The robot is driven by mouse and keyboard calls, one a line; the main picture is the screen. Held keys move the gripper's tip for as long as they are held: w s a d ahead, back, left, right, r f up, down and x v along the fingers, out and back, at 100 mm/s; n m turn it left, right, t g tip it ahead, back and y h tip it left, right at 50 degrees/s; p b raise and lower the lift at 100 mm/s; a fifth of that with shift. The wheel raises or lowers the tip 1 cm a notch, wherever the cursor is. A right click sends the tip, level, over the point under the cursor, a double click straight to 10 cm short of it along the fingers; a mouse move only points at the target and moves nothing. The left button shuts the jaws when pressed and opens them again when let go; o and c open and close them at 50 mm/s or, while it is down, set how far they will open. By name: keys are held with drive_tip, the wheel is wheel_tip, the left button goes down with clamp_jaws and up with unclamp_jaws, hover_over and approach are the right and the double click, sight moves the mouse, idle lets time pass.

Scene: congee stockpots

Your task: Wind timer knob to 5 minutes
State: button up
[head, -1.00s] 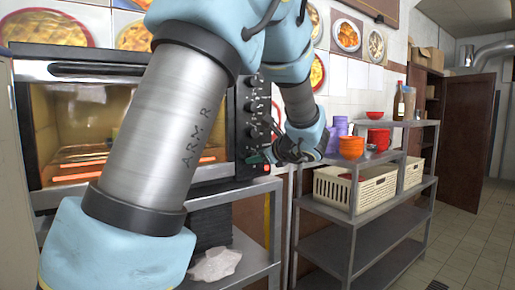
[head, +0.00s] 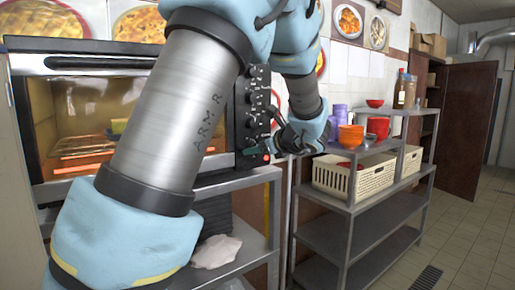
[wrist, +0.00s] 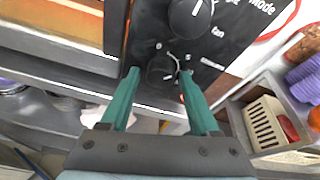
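The oven's black control panel (head: 252,105) carries a column of dark knobs. In the wrist view, the lowest dark knob (wrist: 162,70) has a white mark and a partial dial ring beside it; its label cannot be read. My gripper (wrist: 159,72) has two teal fingers, spread apart with this knob between their tips. A gap shows on each side, and I cannot tell whether either finger touches it. A larger knob (wrist: 190,14) with a white pointer sits above, near the words Fan and Mode. In the head view, my gripper (head: 256,152) is at the panel's bottom, partly hidden.
The lit oven (head: 75,115) stands on a metal stand (head: 258,176), with a crumpled white cloth (head: 216,252) below. A red light (head: 266,158) is by my fingertips. To the right, a metal shelf (head: 340,205) holds a cream basket (head: 352,180), orange bowls (head: 350,136) and purple cups.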

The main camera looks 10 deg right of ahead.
drive_tip(key=shift+o, duration=0.5)
drive_tip(key=b+v, duration=0.3)
drive_tip(key=v, duration=0.8)
drive_tip(key=shift+w, duration=0.1)
drive_tip(key=s+a+f+n+g, duration=0.2)
drive_tip(key=a+f+n+g, duration=0.55)
drive_tip(key=a+f, duration=0.7)
drive_tip(key=s+a+f+n+g+h, duration=0.4)
drive_tip(key=s+a+f+n, duration=0.6)
drive_tip(key=n, duration=0.9)
drive_tip(key=shift+s+a+n+h, duration=0.3)
drive_tip(key=shift+s+n+h, duration=0.05)
drive_tip(key=shift+h, duration=0.65)
